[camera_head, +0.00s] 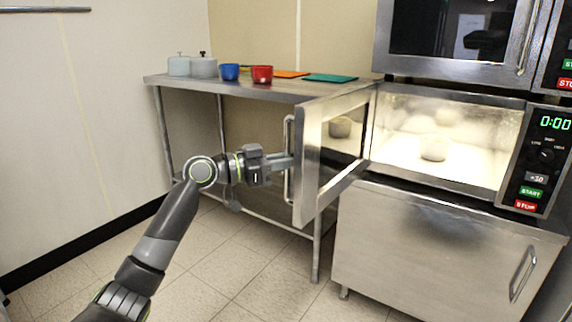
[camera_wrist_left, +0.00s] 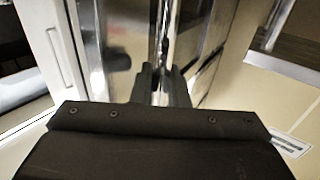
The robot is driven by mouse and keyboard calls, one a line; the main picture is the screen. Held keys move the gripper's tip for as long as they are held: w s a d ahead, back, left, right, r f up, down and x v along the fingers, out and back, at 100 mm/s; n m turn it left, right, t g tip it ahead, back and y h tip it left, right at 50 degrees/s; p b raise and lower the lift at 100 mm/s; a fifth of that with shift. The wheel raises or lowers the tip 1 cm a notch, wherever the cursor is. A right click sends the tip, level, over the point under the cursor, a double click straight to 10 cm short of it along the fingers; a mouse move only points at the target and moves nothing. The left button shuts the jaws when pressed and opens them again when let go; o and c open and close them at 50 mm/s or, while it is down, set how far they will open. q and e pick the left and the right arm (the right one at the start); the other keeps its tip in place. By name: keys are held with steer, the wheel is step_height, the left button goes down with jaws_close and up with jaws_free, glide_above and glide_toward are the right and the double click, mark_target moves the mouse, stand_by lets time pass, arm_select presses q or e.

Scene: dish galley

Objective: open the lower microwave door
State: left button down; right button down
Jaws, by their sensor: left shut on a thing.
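The lower microwave (camera_head: 395,140) stands on a steel cabinet, its lit interior showing and a small bowl (camera_head: 434,148) inside. Its door (camera_head: 308,165) is swung wide open to the left, roughly square to the microwave's front. The door's vertical bar handle (camera_head: 288,135) is on the outer face. My left gripper (camera_head: 289,162) is shut on the handle. In the left wrist view the fingers (camera_wrist_left: 162,82) close around the handle bar (camera_wrist_left: 166,40). My right gripper is not in view.
An upper microwave (camera_head: 455,35) sits above, closed. A steel table (camera_head: 290,88) at the left holds pots (camera_head: 203,67), a blue bowl (camera_head: 229,72), a red bowl (camera_head: 262,75) and flat boards (camera_head: 330,77). The open door stands close to the table's front right corner. The tiled floor in front is clear.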

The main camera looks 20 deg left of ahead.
arm_select(q)
steer(key=shift+w+a+r, duration=0.15)
steer(key=shift+a, duration=0.1)
stand_by(0.3)
steer(key=c, duration=1.5)
jaws_free()
steer(key=shift+d, duration=0.1)
steer(key=v, duration=1.7)
steer(key=shift+a, duration=0.2)
steer(key=shift+f, duration=0.2)
